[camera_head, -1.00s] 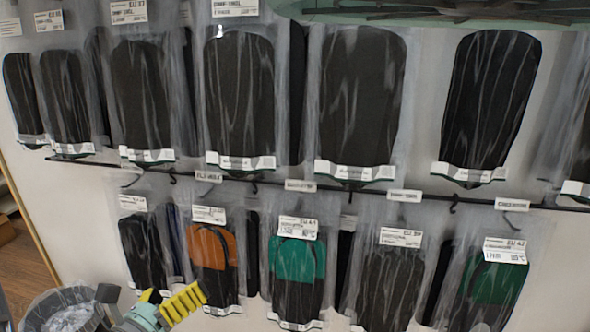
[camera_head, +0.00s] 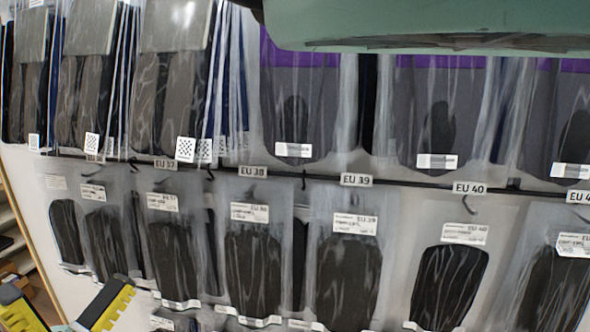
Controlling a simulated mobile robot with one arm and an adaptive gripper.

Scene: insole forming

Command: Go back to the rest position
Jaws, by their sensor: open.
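My gripper (camera_head: 66,300) shows at the lower left corner of the head view. Its two yellow ribbed fingers stand apart with nothing between them. The fingers are in front of the lower left of the display wall and do not appear to touch any package. The rest of my arm is mostly cut off by the bottom edge.
A row of bagged black insoles (camera_head: 347,275) hangs below a dark rail (camera_head: 400,183) with EU size labels. Above it hang grey and purple packages (camera_head: 300,110) and grey sheets (camera_head: 175,25). Shelving (camera_head: 20,250) with a wooden edge stands at the far left.

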